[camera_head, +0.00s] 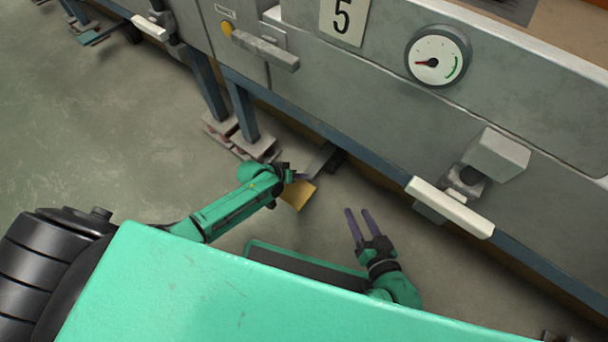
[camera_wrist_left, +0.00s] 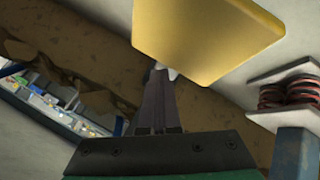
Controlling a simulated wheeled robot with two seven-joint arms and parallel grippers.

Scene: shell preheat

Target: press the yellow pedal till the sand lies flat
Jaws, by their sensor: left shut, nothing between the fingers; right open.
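The yellow pedal (camera_head: 299,195) sits low by the floor on a grey arm (camera_head: 318,160) coming from under the machine. In the left wrist view the pedal plate (camera_wrist_left: 205,38) fills the upper middle. My left gripper (camera_head: 291,175) is shut and empty, right at the pedal in the head view. Its fingertips (camera_wrist_left: 161,74) show by the pedal's lower left edge in the wrist view; I cannot tell whether they touch it. My right gripper (camera_head: 359,212) is open and empty above the floor, right of the pedal. A brown surface (camera_head: 570,22) shows at the top right; I cannot tell whether it is the sand.
The grey machine (camera_head: 350,85) bears a number 5 plate (camera_head: 343,20) and a round gauge (camera_head: 437,56), its red needle pointing left. A white-edged lever (camera_head: 450,207) juts out at the right. Blue legs on red springs (camera_wrist_left: 284,93) stand beside the pedal. The left floor is clear.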

